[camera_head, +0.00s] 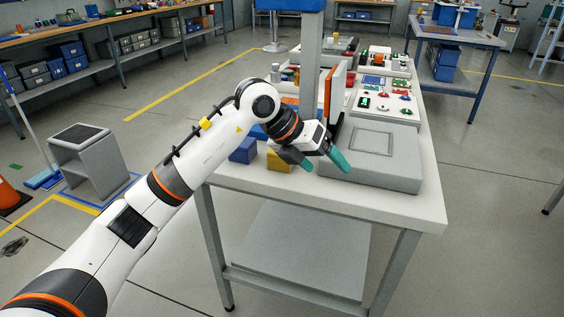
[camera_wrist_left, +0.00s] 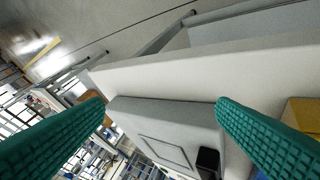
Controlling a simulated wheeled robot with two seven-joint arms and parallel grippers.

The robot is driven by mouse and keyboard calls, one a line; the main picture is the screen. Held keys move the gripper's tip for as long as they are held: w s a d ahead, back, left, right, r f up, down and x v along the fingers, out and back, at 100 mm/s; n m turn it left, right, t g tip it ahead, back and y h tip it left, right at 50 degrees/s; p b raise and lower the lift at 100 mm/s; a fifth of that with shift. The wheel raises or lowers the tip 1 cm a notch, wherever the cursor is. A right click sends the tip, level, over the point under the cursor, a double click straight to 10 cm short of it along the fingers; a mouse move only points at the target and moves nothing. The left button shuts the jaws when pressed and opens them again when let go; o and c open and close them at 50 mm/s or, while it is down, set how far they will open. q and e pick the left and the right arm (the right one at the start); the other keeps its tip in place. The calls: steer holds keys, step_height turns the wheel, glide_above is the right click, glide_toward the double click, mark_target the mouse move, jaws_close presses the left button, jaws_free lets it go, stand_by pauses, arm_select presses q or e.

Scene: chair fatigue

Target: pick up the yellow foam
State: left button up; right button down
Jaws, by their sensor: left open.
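The yellow foam (camera_head: 279,161) is a small block on the white table, near its front left edge in the head view. A yellow piece of it also shows at the right edge of the left wrist view (camera_wrist_left: 303,115), partly hidden by a teal finger. My left gripper (camera_head: 325,164) is open and empty, with teal fingertips. It hangs above the table just right of the foam, beside the grey box, and does not visibly touch the foam. My right gripper is not in view.
A blue block (camera_head: 243,150) sits left of the foam. A grey box (camera_head: 372,155) with a recessed lid lies to the right. An orange-edged upright panel (camera_head: 336,92) and a parts board (camera_head: 388,100) stand behind. The table's front strip (camera_head: 350,200) is clear.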

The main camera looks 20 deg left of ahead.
arm_select(q)
steer(key=w+a+r+n+y, duration=0.2)
steer(key=a+r+n+y, duration=0.15)
steer(key=a+y, duration=0.6)
steer(key=h, duration=0.3)
glide_above(278, 164)
steer(key=s, duration=0.3)
steer(key=shift+m, duration=0.25)
steer(key=f, duration=0.5)
steer(key=shift+w+a, duration=0.1)
steer(key=shift+a, duration=0.3)
steer(key=x, duration=0.4)
steer(key=shift+w+d+f, duration=0.25)
steer(key=shift+w+d, duration=0.05)
steer(key=shift+d, duration=0.1)
steer(key=shift+w+f, duration=0.15)
steer(key=shift+f, duration=0.2)
steer(key=c, duration=0.9)
steer(key=shift+c, duration=0.8)
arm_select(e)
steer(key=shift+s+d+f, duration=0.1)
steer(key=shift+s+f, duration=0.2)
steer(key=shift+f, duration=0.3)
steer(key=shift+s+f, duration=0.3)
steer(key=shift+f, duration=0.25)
